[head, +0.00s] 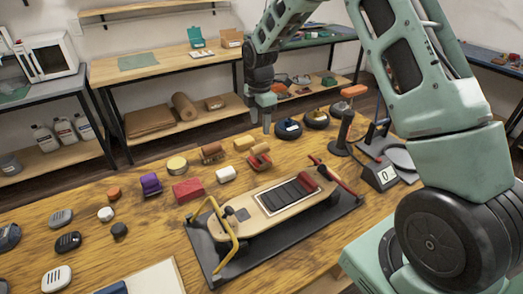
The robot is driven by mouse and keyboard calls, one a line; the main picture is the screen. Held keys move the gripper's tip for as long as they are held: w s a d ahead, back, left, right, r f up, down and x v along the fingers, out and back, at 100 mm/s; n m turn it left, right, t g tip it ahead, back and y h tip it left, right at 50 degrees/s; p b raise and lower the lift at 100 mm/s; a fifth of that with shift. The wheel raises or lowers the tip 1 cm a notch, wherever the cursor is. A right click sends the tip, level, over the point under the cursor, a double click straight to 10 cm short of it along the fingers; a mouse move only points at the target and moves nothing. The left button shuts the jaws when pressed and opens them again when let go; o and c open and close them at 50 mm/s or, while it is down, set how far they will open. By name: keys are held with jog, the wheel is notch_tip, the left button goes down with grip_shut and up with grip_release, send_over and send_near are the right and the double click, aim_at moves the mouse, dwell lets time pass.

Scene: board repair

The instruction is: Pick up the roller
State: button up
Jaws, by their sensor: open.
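My gripper (260,117) hangs above the back of the wooden workbench, fingers down, open and empty. Below it, apart from it, lies a small tool with red parts and a pale cylinder (259,156), which looks like the roller. A dark red cylinder (308,181) lies on the black strip of the wooden board, so I cannot be sure which one is the roller. The board (265,221) rests on a black mat (208,252), with a yellow bar across its near end and a red-handled part at its far end.
Around the roller stand a brown brush-like item (212,153), a yellow block (243,143), a white roll (226,174), a red box (188,190) and dark round holders (288,129). A scale (379,177) and a black stand (342,135) are at right. Bare bench shows left of the mat.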

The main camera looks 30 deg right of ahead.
aim_at(259, 145)
notch_tip(259, 145, down, 7)
jog(key=shift+r+p, duration=0.1)
jog(key=shift+p, duration=0.3)
jog(key=shift+w+f+p, duration=0.15)
jog(key=shift+f+p, duration=0.2)
jog(key=shift+f, duration=1)
jog(key=shift+w+f+p, duration=0.1)
jog(key=shift+f+p, duration=0.25)
jog(key=shift+f, duration=1)
jog(key=c, duration=1.2)
